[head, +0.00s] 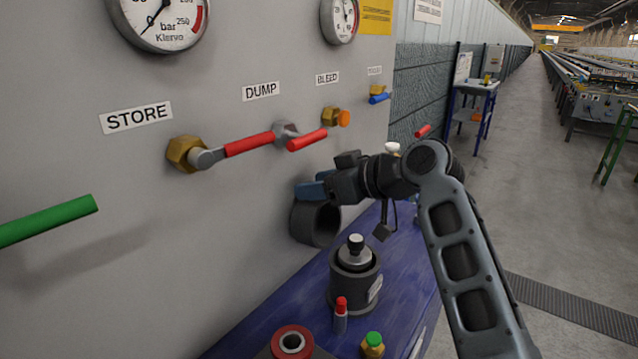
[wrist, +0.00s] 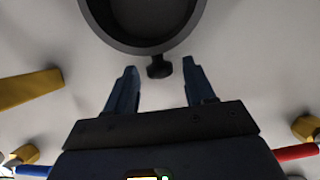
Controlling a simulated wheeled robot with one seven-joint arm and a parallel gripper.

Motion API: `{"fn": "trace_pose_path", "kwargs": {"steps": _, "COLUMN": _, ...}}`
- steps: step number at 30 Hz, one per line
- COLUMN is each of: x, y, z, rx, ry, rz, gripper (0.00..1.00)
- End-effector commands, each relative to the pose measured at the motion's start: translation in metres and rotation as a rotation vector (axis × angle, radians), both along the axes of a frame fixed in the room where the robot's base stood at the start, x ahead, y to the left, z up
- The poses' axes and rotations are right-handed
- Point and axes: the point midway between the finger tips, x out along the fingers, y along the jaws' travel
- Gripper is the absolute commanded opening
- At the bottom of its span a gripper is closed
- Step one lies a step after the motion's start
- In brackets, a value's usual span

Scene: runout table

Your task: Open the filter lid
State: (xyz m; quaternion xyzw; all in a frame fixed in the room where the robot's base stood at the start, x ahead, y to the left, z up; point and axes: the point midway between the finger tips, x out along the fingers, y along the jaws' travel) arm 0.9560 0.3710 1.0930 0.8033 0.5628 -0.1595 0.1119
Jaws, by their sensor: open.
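A dark round cylinder (head: 316,224), which I take to be the filter, juts from the grey panel above the blue bench. A small black knob (wrist: 159,67) sticks out from the rim's edge. My gripper (head: 308,188) is just above the cylinder in the head view, its blue fingers towards the panel. In the wrist view my gripper (wrist: 159,78) is open, with one finger on each side of the knob and visible gaps. I cannot tell the lid from the body.
Red-handled valves (head: 248,144) and a blue handle (head: 379,98) stick out above my gripper. A green bar (head: 48,221) juts out at left. On the bench (head: 262,328) stand a dark canister (head: 354,289), a red-capped tube (head: 340,318) and a green-capped fitting (head: 373,346).

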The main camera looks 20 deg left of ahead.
Motion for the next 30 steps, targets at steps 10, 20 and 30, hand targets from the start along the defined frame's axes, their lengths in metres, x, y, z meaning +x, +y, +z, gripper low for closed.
{"fn": "trace_pose_path", "kwargs": {"steps": 10, "x": 0.0, "y": -0.0004, "z": -0.0001, "rx": 0.0, "ry": 0.0, "rz": 0.0, "gripper": 0.32}}
{"fn": "trace_pose_path", "kwargs": {"steps": 20, "x": -0.0001, "y": -0.0005, "z": -0.0002, "rx": -0.001, "ry": 0.0, "rz": 0.0, "gripper": 0.0}}
{"fn": "trace_pose_path", "kwargs": {"steps": 30, "x": -0.0002, "y": -0.001, "z": -0.0012, "rx": 0.002, "ry": 0.0, "rz": 0.0, "gripper": 0.0}}
